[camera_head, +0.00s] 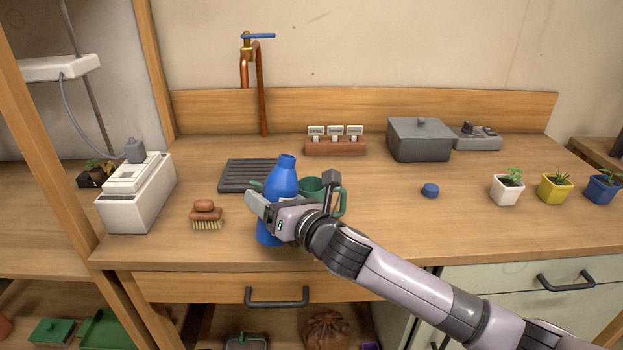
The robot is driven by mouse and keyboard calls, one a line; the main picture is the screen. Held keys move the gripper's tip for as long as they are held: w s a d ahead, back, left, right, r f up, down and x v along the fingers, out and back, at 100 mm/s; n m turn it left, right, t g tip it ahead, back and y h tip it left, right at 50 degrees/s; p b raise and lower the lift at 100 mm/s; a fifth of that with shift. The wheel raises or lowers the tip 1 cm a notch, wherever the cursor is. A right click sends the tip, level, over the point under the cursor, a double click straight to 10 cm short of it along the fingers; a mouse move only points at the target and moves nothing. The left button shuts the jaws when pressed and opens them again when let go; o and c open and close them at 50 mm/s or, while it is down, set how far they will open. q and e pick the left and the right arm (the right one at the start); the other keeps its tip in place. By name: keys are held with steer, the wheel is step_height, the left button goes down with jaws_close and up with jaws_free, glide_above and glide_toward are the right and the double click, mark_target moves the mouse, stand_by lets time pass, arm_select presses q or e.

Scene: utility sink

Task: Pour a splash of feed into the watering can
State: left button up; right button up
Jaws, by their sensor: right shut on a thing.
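A blue feed bottle (285,178) stands nearly upright with its neck uncapped, near the front of the counter. My right gripper (266,206) is shut on the bottle's middle, its arm reaching in from the lower right. Whether the bottle's base touches the counter I cannot tell. The green watering can (313,186) is just behind the bottle and gripper, which hide most of it; its handle shows at the right and a bit of spout at the left. A small blue cap (430,190) lies on the counter to the right. My left gripper is not in view.
A dark ribbed tray (236,176) lies behind the bottle. A brush (207,215) and a white device (138,190) are at the left. A grey lidded box (419,139), a label rack (335,147) and a copper tap (263,90) stand at the back. Potted plants (507,188) line the right.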

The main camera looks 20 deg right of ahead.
mark_target(274, 184)
steer(key=shift+r, duration=0.45)
steer(key=shift+w+d+r+m+g+p, duration=0.15)
steer(key=shift+r+m+p, duration=0.25)
steer(key=shift+r+m, duration=0.25)
steer(key=shift+w+d+r+m+g+p, duration=0.15)
steer(key=shift+r+m+p, duration=0.25)
steer(key=shift+m, duration=0.45)
steer(key=shift+s+f+b, duration=0.1)
steer(key=shift+f+b, duration=0.45)
steer(key=shift+b, duration=0.05)
steer(key=shift+s+a+f+m+b, duration=0.1)
steer(key=shift+a+f+m+b, duration=0.1)
steer(key=shift+f+m+b, duration=0.45)
steer(key=shift+r+m, duration=0.25)
steer(key=shift+r, duration=0.1)
steer(key=shift+s+a+f+m+g+y, duration=0.15)
steer(key=shift+a+m+g+y, duration=0.1)
steer(key=shift+m, duration=0.45)
steer(key=shift+s+a+f+m+g+y, duration=0.15)
steer(key=shift+a+m, duration=0.1)
steer(key=shift+m, duration=0.45)
stand_by(0.5)
steer(key=shift+s+a+r+m+p, duration=0.15)
steer(key=shift+r+m+p, duration=0.2)
steer(key=shift+r+m, duration=0.35)
stand_by(1.8)
